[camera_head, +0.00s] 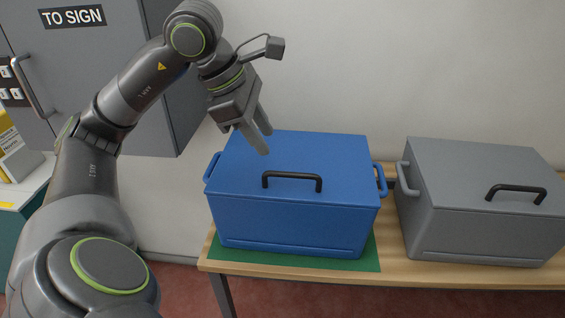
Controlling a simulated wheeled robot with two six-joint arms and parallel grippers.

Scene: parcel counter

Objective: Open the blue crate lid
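The blue crate (290,225) stands on a green mat (365,259) on the wooden table. Its blue lid (320,152) lies flat and closed on top, with a black bar handle (292,176) near the front edge. My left gripper (267,143) hangs above the back left part of the lid, fingers pointing down. Its two fingers are apart with nothing between them. The fingertips are to the back left of the handle and not around it. My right gripper is not in view.
A closed grey crate (480,230) with a black handle stands to the right on the same table (390,262). A grey wall cabinet (95,60) marked "TO SIGN" hangs behind my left arm. A narrow gap separates the crates.

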